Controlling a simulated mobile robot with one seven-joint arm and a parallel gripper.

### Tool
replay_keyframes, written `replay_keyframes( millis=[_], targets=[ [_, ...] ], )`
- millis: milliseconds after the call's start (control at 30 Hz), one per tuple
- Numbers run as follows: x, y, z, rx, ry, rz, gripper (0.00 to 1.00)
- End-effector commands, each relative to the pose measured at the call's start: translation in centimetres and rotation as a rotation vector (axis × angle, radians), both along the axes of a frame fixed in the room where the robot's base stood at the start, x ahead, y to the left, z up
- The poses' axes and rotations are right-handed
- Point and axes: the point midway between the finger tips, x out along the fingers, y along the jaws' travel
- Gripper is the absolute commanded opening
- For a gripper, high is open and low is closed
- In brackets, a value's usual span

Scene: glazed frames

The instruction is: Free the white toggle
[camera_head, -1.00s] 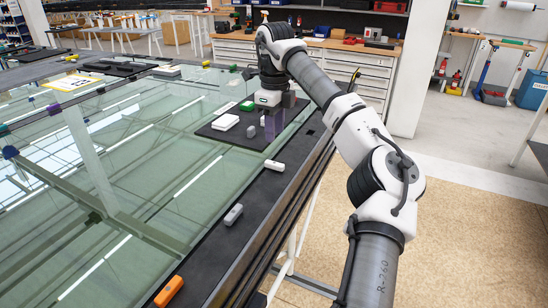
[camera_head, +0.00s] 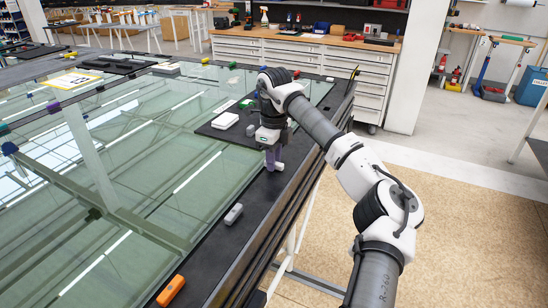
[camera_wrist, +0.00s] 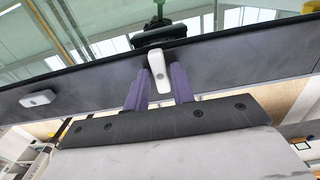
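The white toggle (camera_wrist: 158,66) is a small, pale block on the dark border of the glazed frame. In the wrist view it lies between the tips of my gripper's two purple fingers (camera_wrist: 162,72), close to both; I cannot tell whether they touch it. The fingers stand apart. In the head view my gripper (camera_head: 272,161) points down at the border, and only a bit of the white toggle (camera_head: 279,167) shows at its tips.
A grey toggle (camera_head: 233,214) and an orange one (camera_head: 171,291) sit nearer along the same border. A dark mat (camera_head: 210,131) behind my gripper holds a white block (camera_head: 225,121) and a green piece (camera_head: 247,104). The glass (camera_head: 150,190) fills the left.

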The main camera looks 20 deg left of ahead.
Motion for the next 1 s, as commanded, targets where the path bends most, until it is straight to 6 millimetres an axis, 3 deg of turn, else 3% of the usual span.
replay_keyframes(
  millis=[200, 567, 1000],
  targets=[
    [-0.01, 0.01, 0.03, 0.0, 0.0, 0.0, 0.0],
    [0.0, 0.0, 0.11, 0.0, 0.0, -0.05, 0.0],
    [0.05, -0.02, 0.14, -0.002, -0.004, -0.384, 0.0]
  ],
)
